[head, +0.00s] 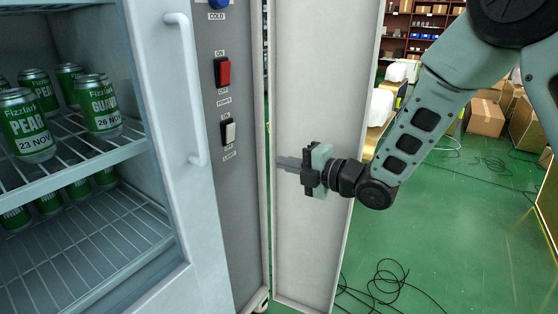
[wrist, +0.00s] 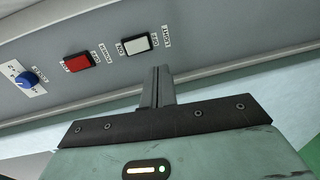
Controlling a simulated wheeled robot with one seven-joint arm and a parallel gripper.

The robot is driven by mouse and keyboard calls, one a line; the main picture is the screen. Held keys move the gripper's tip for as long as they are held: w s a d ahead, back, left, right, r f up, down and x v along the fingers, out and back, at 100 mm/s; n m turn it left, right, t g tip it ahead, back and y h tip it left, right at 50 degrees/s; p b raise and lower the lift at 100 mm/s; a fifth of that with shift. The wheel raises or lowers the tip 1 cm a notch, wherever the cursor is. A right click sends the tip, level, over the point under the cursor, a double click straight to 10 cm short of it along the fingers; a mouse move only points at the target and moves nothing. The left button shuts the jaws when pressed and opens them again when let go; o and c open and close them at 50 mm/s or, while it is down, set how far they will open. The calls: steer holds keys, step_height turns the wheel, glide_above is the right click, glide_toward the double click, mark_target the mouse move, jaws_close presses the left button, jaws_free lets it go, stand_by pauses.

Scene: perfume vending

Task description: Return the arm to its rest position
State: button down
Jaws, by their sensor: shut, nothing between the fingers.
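My gripper (head: 284,163) is at the end of my arm, extended from the right side of the head view. Its fingers are closed together with nothing between them and point left towards the machine's grey control panel (head: 218,180). In the wrist view the shut fingers (wrist: 157,84) point at the panel, below and just right of the white switch (wrist: 139,44). I cannot tell the exact gap between the fingertips and the panel.
The panel carries a red switch (head: 222,72) and a blue knob (wrist: 27,79). A refrigerated cabinet with a white door handle (head: 187,90) and green cans (head: 27,125) stands left. An open panel door (head: 312,240) stands behind my gripper. Cables (head: 385,285) and boxes (head: 486,118) lie on the floor.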

stand_by(0.3)
steer(key=s+d+m+g+h, duration=0.35)
steer(key=s+m, duration=0.35)
steer(key=s, duration=0.4)
steer(key=s+d+f+m+g+h, duration=0.1)
steer(key=s+d+m+g+h, duration=0.15)
steer(key=s+m+h, duration=0.65)
steer(key=s+d+m+g, duration=0.3)
steer(key=s+m+g, duration=0.1)
steer(key=s, duration=1)
step_height(320, 180, up, 16)
steer(key=p, duration=1.6)
steer(key=shift+s+a+m, duration=0.15)
steer(key=shift+s+m, duration=0.1)
steer(key=shift+m, duration=0.15)
